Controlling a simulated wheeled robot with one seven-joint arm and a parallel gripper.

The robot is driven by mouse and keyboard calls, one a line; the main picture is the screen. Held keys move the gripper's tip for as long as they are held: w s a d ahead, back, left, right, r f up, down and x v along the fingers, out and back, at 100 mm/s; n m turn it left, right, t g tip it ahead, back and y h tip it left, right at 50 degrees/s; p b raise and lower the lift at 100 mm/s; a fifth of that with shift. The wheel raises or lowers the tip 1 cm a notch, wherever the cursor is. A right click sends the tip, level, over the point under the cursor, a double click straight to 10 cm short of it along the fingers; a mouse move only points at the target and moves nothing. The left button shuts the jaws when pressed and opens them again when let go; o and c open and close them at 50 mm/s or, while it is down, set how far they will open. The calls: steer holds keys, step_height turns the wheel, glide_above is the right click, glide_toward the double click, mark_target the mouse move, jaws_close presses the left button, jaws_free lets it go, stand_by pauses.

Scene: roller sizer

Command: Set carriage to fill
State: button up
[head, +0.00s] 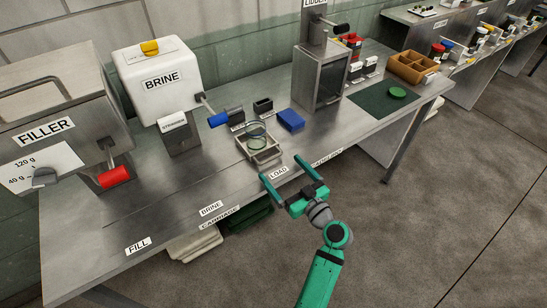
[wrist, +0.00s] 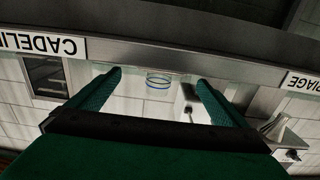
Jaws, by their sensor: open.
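The carriage (head: 264,156) is a small pale metal tray at the front of the bench, just behind the LOAD label (head: 278,172). A clear glass jar (head: 256,134) stands on it; a jar with a blue band (wrist: 158,86) shows between my fingers in the wrist view. My gripper (head: 282,168) is open and empty, its two green fingers in front of the carriage by the bench edge. I cannot tell whether a finger touches anything. The FILL label (head: 138,246) is far left along the front edge, past the BRINE label (head: 211,208).
The filler (head: 60,110) with a red handle (head: 115,177) stands at left. The brine tank (head: 160,83) stands behind the track, with a blue-tipped lever (head: 218,120). A lidder (head: 320,80) and a blue block (head: 291,121) are to the right. The front bench strip toward FILL looks clear.

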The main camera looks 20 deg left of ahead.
mark_target(272, 160)
steer(key=x, duration=0.5)
steer(key=shift+s+a, duration=0.15)
steer(key=shift+a, duration=0.35)
steer(key=shift+w+a, duration=0.4)
steer(key=shift+w, duration=0.15)
steer(key=shift+c, duration=0.6)
steer(key=c, duration=1.4)
steer(key=shift+d, duration=0.1)
